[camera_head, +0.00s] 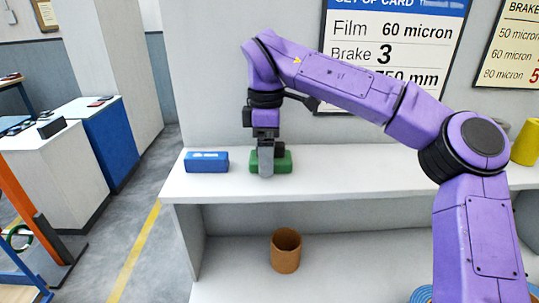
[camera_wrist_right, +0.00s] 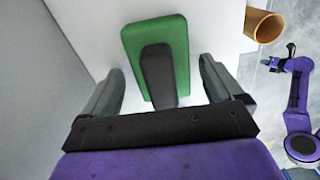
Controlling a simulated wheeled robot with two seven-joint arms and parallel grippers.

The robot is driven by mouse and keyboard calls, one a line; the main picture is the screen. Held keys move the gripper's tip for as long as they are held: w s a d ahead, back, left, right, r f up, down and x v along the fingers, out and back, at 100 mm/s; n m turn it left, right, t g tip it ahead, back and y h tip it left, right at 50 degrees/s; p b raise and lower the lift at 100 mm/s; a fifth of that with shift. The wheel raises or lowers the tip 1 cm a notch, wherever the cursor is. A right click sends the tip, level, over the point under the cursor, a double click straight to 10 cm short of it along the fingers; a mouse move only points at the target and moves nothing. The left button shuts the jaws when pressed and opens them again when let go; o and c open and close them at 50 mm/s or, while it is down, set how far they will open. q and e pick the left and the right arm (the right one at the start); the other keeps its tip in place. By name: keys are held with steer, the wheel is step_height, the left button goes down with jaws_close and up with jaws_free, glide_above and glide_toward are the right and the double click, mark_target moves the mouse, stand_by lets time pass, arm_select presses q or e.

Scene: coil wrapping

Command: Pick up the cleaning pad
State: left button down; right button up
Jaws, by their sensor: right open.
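The cleaning pad is a green block (camera_head: 285,161) on the white upper shelf, with a dark grey handle on top that shows in the right wrist view (camera_wrist_right: 158,75). My right gripper (camera_head: 265,165) points down over it, largely covering its middle in the head view. In the right wrist view the open fingers (camera_wrist_right: 163,88) stand on either side of the pad's handle, with gaps on both sides. My left gripper is outside the head view; a purple part of mine (camera_wrist_right: 302,100) shows small at the right edge of the wrist view, its jaws too small to read.
A blue box (camera_head: 206,162) lies on the shelf (camera_head: 350,178) just left of the pad. A brown cardboard tube (camera_head: 286,252) stands on the lower level. A yellow object (camera_head: 526,143) stands at the shelf's far right. The wall with signs rises behind.

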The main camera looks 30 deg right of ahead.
steer(key=shift+s+f, duration=0.1)
steer(key=shift+s, duration=0.05)
steer(key=shift+c, duration=0.9)
steer(key=c, duration=1.1)
step_height(320, 180, up, 10)
steer(key=shift+r, duration=0.1)
steer(key=o, duration=0.6)
steer(key=c, duration=0.3)
steer(key=shift+c, duration=0.2)
